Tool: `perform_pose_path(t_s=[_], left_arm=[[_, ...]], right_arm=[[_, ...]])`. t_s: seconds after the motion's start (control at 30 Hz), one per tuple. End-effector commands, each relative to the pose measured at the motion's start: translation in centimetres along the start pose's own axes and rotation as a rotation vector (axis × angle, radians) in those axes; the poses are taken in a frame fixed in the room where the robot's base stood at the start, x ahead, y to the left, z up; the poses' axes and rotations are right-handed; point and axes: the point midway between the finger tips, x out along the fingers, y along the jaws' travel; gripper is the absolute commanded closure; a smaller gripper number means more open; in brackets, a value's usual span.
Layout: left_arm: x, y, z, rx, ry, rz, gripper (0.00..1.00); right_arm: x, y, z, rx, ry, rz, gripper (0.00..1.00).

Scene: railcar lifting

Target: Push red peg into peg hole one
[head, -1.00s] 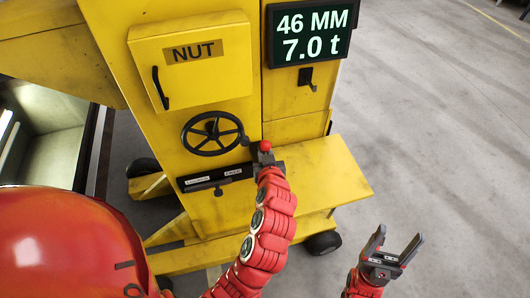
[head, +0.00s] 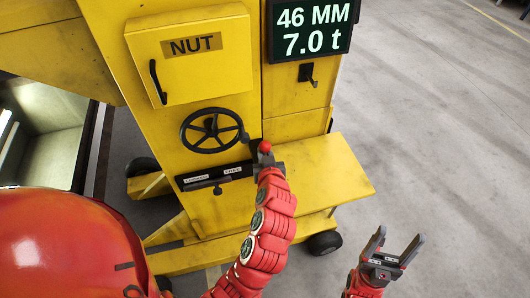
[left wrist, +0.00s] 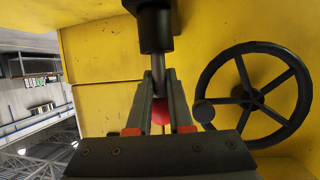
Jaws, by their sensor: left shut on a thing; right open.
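The red peg's round red head (head: 265,147) shows at the tip of my left gripper (head: 268,166), on the front of the yellow stand. In the left wrist view, the shut fingers (left wrist: 162,112) hold the peg, with red (left wrist: 168,103) showing between them. A grey shaft (left wrist: 158,72) runs from there into a black cylindrical fitting (left wrist: 155,28). I cannot tell which opening is peg hole one, or how deep the peg sits. My right gripper (head: 392,252) is open and empty over the floor at lower right.
A black handwheel (head: 210,131) is close left of the left gripper. Below it is a black bar (head: 205,182) with two white labels, one reading FREE. A NUT box (head: 200,75) and a display (head: 309,30) reading 46 MM, 7.0 t are above. A yellow ledge (head: 335,180) lies to the right.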

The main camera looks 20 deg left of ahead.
Motion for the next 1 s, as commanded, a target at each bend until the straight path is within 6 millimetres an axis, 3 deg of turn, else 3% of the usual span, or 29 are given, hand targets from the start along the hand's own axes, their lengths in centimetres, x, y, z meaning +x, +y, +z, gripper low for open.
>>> perform_pose_path(t_s=[0.87, 0.9, 1.0], left_arm=[[0.9, 0.0, 2.1, 0.000, 0.000, 0.000, 1.00], [0.9, 0.0, 2.1, 0.000, 0.000, 0.000, 0.79], [0.8, 0.0, 2.0, 0.000, -0.002, 0.000, 0.61]], right_arm=[[-2.3, -0.1, 0.4, 0.000, 0.000, 0.000, 0.30], [-2.3, -0.1, 0.4, 0.000, 0.000, 0.000, 0.30], [-2.2, -0.1, 0.4, 0.000, 0.000, 0.000, 0.30]])
